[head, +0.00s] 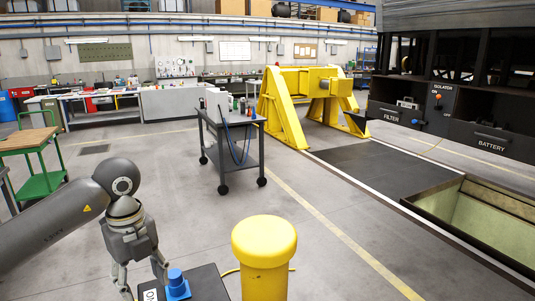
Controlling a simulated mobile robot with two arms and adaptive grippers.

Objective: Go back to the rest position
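My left gripper (143,283) hangs down at the lower left, at the end of my dark grey arm. Its two fingers are spread apart, with nothing seen between them. A blue knob-like piece (178,288) stands on a dark box (207,284) just right of the fingers. Whether a finger touches it I cannot tell. My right gripper is not in view.
A yellow bollard (264,255) stands close in front, right of the box. A grey cart (236,144) is beyond it, with a green table (35,155) at left. A yellow stand (305,100), dark railcar (460,85) and open pit (485,215) are ahead and right. The middle floor is clear.

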